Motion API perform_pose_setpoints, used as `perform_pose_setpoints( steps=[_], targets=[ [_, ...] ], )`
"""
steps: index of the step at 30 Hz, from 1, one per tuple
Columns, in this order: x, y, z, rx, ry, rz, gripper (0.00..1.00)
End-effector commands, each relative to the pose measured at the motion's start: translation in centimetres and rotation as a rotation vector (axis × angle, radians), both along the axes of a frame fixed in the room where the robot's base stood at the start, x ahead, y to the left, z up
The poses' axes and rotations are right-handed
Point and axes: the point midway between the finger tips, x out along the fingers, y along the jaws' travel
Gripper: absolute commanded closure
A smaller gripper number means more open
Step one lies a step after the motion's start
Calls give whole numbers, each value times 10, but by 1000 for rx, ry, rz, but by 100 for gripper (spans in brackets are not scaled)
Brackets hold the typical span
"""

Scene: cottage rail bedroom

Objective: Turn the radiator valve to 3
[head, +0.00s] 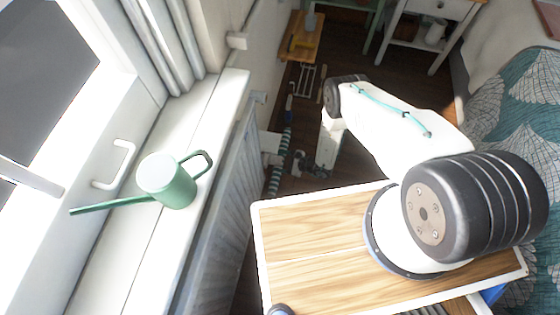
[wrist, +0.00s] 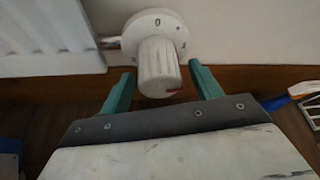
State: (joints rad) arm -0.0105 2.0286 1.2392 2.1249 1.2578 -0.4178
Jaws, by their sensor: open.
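The white radiator valve shows in the wrist view, with a ribbed knob (wrist: 158,68) in front of a round dial plate (wrist: 157,22). A "0" is at the top of the plate; the other marks are too small or cut off to read. A small reddish mark shows at the knob's lower right end. My gripper (wrist: 162,80) is open, with one teal finger on each side of the knob and a visible gap on both sides. In the head view my gripper (head: 308,165) is low beside the white radiator (head: 228,195), and I cannot make out the dial there.
A green watering can (head: 175,183) stands on the white windowsill (head: 190,120) above the radiator. A striped teal object (head: 279,168) is near the radiator's far end. A wooden stool (head: 303,38) stands farther back, and a bed (head: 525,95) is at right. Dark floor lies between.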

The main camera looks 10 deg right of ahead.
Motion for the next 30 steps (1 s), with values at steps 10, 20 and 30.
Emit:
perform_pose_setpoints(
  steps=[10,20,30],
  targets=[
    [1,2,-1,0,1,0,50],
    [1,2,-1,3,7,-1,81],
    [2,2,-1,57,135,-1,81]
  ],
)
